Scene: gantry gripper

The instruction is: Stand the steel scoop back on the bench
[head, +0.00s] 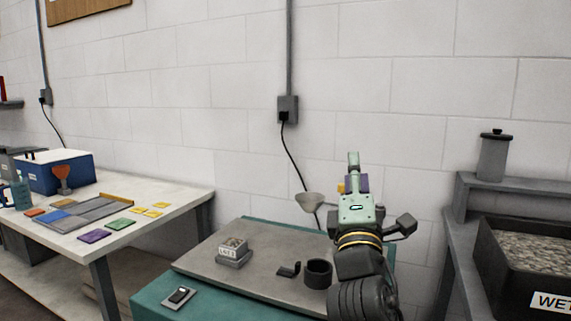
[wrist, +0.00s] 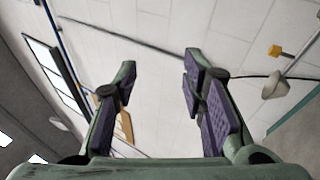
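My gripper (head: 355,172) is raised over the back right of the bench (head: 215,262), facing the wall. In the wrist view its fingers (wrist: 160,66) are wide apart with nothing between them. I cannot pick out a steel scoop with certainty. A pale grey funnel-shaped piece (head: 310,201) shows left of my gripper, and also at the right of the wrist view (wrist: 274,87), with a thin rod beside it. A small dark angled piece (head: 289,269) lies on the bench, left of a dark round cup (head: 318,273). My arm hides part of the bench.
A labelled white container (head: 233,245) sits on a grey base on the bench. A small dark device (head: 181,295) lies at the front. A gravel bin (head: 545,298) stands at right, below a grey canister (head: 493,158). A white table (head: 190,195) with coloured cards is at left.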

